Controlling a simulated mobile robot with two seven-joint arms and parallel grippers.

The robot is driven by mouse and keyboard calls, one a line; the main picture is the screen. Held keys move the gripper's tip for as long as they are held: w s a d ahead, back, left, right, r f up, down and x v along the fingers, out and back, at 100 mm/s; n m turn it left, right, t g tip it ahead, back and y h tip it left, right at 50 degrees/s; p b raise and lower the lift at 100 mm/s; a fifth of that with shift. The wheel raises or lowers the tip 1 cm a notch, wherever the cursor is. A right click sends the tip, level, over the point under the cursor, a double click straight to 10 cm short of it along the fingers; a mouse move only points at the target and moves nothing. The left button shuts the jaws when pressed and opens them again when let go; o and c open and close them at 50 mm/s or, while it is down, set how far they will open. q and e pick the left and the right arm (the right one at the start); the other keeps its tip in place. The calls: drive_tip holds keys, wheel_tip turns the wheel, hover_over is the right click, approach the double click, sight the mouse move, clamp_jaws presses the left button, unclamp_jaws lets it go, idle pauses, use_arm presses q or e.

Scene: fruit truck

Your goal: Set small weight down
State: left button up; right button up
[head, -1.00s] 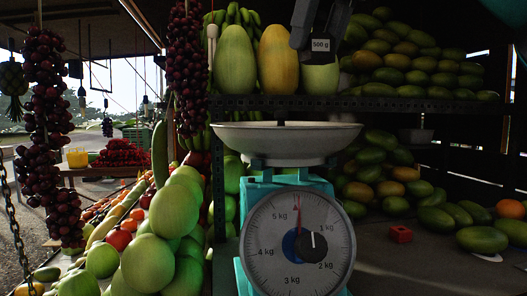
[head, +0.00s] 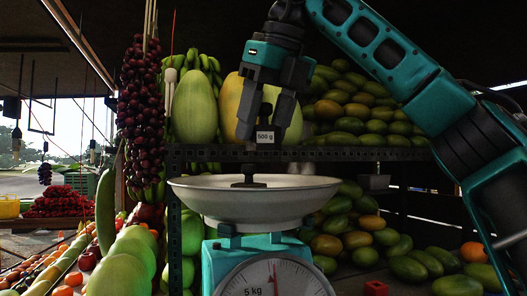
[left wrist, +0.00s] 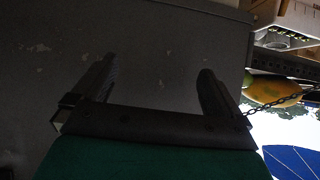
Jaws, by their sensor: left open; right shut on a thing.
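The small weight (head: 265,136) is dark with a white "500 g" label. My right gripper (head: 264,122) is shut on it, pointing down above the pan of the scale. The white round pan (head: 300,199) sits on the teal scale (head: 230,262); its dial shows only in part, with the red needle near the top. A dark piece (head: 248,182) with a short stem stands in the pan just below the gripper; I cannot tell whether it belongs to the weight. My left gripper (left wrist: 155,85) is open and empty in the left wrist view, before a dull grey surface.
A dark shelf (head: 350,154) with melons and green mangoes runs behind the pan. A bunch of dark red fruit (head: 141,110) hangs at the left. Pale green melons (head: 125,260) are piled left of the scale. A red block (head: 375,288) lies at the right.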

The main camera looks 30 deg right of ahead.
sight(265, 145)
drive_tip(key=shift+f, duration=1.95)
drive_tip(key=shift+f+b, duration=0.4)
drive_tip(key=shift+f, duration=0.2)
drive_tip(key=o, duration=1.5)
drive_tip(key=shift+s+r+p, duration=0.1)
drive_tip(key=shift+r+p, duration=0.35)
drive_tip(key=shift+r, duration=0.45)
drive_tip(key=v, duration=1.1)
drive_tip(key=shift+s+r, duration=0.15)
